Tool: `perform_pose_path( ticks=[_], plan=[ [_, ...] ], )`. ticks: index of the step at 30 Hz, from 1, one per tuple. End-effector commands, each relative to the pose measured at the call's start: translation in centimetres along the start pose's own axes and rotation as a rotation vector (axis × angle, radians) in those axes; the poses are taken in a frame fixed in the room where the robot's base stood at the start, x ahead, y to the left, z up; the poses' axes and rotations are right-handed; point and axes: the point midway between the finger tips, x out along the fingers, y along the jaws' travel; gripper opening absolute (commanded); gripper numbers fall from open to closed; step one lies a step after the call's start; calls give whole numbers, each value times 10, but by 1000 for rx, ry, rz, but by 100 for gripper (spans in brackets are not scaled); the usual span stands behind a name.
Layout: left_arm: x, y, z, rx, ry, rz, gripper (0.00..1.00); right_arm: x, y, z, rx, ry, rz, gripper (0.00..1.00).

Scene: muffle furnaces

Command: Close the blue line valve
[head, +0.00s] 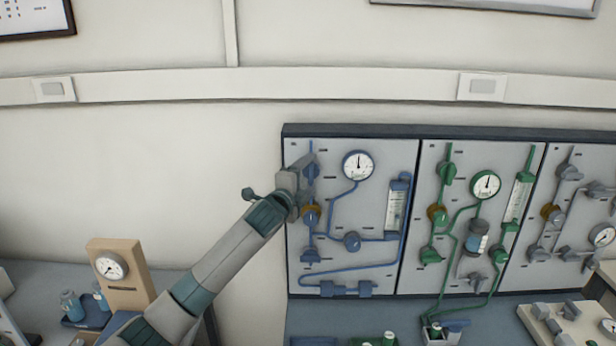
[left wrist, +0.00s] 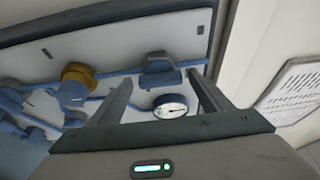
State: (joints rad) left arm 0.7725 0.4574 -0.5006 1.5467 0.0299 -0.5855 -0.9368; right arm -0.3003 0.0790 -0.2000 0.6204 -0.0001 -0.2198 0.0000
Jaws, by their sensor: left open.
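The blue line runs over the left panel of the wall board (head: 370,270). Its upper blue valve (head: 312,172) is partly hidden behind my left gripper (head: 306,165). In the left wrist view this blue valve handle (left wrist: 160,70) shows beyond the open fingers of my left gripper (left wrist: 165,97). No contact is visible, and nothing is seen held. A brass-collared blue regulator (head: 311,215) sits below it on the same pipe; it also shows in the left wrist view (left wrist: 76,78). Another blue valve (head: 310,255) is lower on the pipe. My right gripper is not in view.
A blue-line gauge (head: 358,165) and flowmeter (head: 395,208) are right of my gripper. Green (head: 487,185) and grey (head: 602,235) line gauges are further right. A bench (head: 300,315) with small items runs below. A beige gauge stand (head: 120,275) is at left.

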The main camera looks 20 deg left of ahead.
Motion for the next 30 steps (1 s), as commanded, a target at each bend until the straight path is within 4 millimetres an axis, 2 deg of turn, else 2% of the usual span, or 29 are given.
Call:
perform_pose_path(
  ticks=[1,5,6,17,23,30],
  plan=[
    [0,0,0,0,0,0,65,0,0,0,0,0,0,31],
    [0,0,0,0,0,0,34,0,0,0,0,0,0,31],
    [0,0,0,0,0,0,31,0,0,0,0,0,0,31],
    [0,3,0,-29,0,-11,31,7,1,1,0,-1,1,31],
    [0,6,0,-107,-1,-42,31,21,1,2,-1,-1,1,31],
    [0,10,-1,-267,0,-109,31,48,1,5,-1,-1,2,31]
  ],
)
